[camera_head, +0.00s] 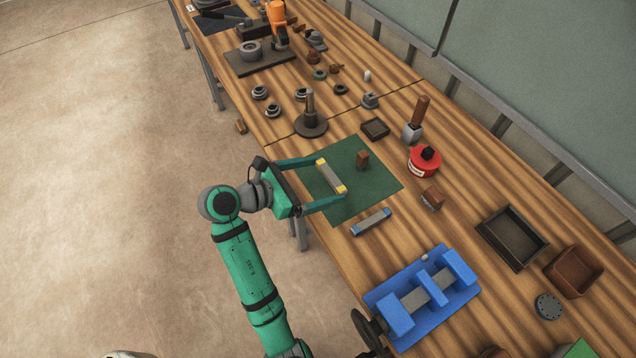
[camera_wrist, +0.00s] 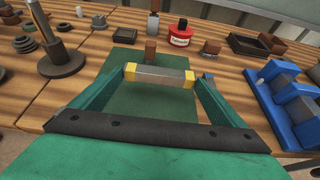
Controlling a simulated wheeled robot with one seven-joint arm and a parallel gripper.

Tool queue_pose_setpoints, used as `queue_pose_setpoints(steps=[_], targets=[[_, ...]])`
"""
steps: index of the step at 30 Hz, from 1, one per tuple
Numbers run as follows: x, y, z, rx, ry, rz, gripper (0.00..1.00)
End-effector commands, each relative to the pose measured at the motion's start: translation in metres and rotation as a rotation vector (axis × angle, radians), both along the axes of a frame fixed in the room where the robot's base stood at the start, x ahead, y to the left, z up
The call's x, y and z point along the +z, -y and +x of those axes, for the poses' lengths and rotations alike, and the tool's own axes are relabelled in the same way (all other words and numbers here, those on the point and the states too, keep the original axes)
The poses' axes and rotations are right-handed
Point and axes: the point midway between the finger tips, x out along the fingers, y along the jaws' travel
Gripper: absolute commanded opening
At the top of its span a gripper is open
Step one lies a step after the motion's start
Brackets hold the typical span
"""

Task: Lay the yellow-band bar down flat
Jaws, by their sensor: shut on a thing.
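The yellow-band bar (camera_head: 331,176) is a grey bar with a yellow band at each end. My gripper (camera_head: 331,177) is shut on it, with one green finger at each end. In the wrist view the bar (camera_wrist: 160,76) lies level across the picture between the fingertips (camera_wrist: 160,75). It is over the green mat (camera_head: 375,188); I cannot tell whether it touches the mat. A similar bar with blue bands (camera_head: 371,222) lies on the wooden table just off the mat's near right edge.
A small brown block (camera_head: 362,160) stands on the mat beyond the bar. A red tin (camera_head: 424,162), a blue vise-like fixture (camera_head: 421,297) and a dark tray (camera_head: 512,238) stand to the right. A round base with a post (camera_head: 311,122) stands beyond the mat.

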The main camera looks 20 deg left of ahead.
Motion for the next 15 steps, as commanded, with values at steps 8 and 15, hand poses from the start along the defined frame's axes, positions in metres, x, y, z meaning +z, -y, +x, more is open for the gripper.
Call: queue_pose_setpoints(steps=[8,15], targets=[[-0.027,-0.011,0.022,0.001,0.003,0.001,0.57],[-0.043,-0.014,0.028,0.002,0.001,-0.001,0.57]])
